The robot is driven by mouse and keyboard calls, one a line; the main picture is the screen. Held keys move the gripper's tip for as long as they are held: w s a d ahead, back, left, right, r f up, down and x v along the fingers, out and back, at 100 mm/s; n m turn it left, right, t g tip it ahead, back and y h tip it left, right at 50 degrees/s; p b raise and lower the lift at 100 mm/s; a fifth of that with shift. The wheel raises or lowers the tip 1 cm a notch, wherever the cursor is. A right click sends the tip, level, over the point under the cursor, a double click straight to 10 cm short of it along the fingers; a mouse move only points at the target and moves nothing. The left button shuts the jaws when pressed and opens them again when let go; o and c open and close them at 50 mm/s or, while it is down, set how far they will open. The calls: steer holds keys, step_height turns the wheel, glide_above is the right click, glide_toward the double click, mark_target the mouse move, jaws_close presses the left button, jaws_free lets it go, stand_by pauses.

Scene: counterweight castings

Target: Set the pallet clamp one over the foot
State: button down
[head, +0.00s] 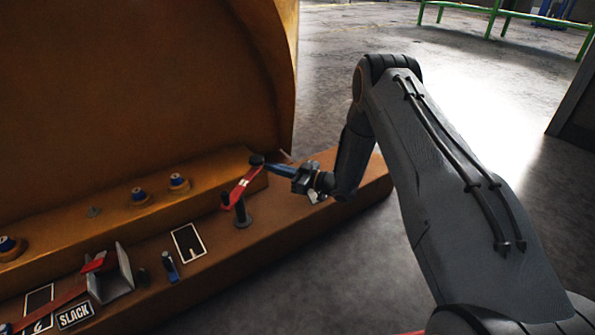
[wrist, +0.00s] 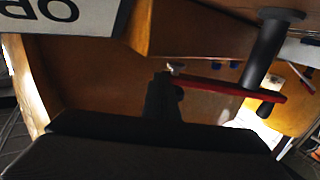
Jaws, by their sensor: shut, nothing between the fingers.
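Pallet clamp one seems to be the red bar (head: 240,187) on a short black post (head: 242,214) standing on the orange-brown base. In the wrist view, the red bar (wrist: 235,88) runs from beside my dark fingers (wrist: 165,82) to the black post (wrist: 265,48).
The tall casting (head: 140,90) rises behind the foot. Blue-topped studs (head: 138,194) stand on the foot. To the left are another red bar (head: 62,302), a grey bracket (head: 112,276) and a SLACK label (head: 75,314). Floor right of the base is clear.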

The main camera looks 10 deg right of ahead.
steer(key=shift+x, duration=1.45)
steer(key=shift+w+d, duration=0.15)
steer(key=shift+w, duration=0.1)
steer(key=shift+d, duration=0.1)
steer(key=s+d+p, duration=0.1)
steer(key=d, duration=0.3)
steer(key=s+d+p, duration=0.1)
steer(key=d+p, duration=0.1)
steer(key=d, duration=0.2)
steer(key=s+d+p, duration=0.1)
steer(key=s+d, duration=0.1)
steer(key=d, duration=0.3)
steer(key=shift+d, duration=0.15)
